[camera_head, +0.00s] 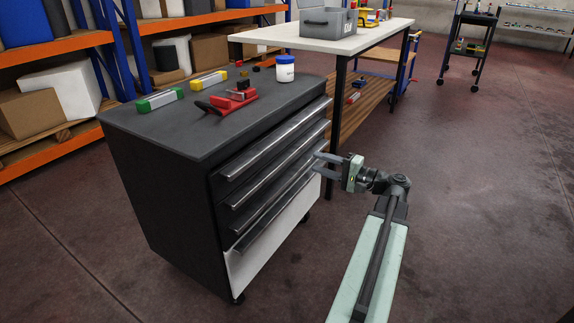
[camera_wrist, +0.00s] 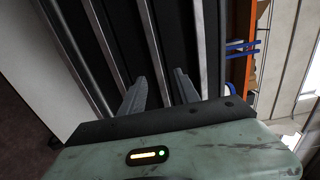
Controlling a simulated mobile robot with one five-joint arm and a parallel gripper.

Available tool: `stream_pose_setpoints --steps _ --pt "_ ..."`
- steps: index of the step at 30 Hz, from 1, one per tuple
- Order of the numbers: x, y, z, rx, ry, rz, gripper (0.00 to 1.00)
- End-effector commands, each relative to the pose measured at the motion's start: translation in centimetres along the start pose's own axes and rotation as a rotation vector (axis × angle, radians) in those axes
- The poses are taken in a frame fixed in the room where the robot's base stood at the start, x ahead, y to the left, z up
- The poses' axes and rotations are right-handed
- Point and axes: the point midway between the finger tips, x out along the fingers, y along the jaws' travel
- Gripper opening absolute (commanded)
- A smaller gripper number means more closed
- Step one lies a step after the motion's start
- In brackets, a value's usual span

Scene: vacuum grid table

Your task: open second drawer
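The dark drawer cabinet (camera_head: 165,152) stands left of centre in the head view, with several drawers stacked on its front. The second drawer from the top has a long silver handle (camera_head: 280,167). All drawers look closed. My gripper (camera_head: 316,162) is at the right end of the drawer fronts, fingers pointing at them. In the wrist view, my gripper's fingers (camera_wrist: 159,85) are apart, with one silver handle strip (camera_wrist: 154,50) running between them. Counting from the white panel side, it appears to be the second handle from the top. I cannot tell whether the fingers touch it.
On the cabinet top lie a red tool (camera_head: 228,102), a white jar (camera_head: 285,69) and small coloured blocks. A white-topped workbench (camera_head: 300,42) stands behind it. Orange shelves (camera_head: 60,48) are at the left. The floor (camera_head: 480,200) to the right is clear.

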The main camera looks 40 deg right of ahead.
Motion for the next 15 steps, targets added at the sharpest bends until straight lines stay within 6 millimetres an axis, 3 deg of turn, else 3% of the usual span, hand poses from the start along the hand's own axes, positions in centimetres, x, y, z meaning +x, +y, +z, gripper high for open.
stream_pose_setpoints --steps 1,8,15 --pt "0.0 0.8 0.0 0.000 0.000 0.000 0.38" --pt "0.9 0.6 0.2 0.000 -0.008 0.000 0.38" --pt "5.5 0.6 0.4 0.000 -0.014 0.001 0.38"
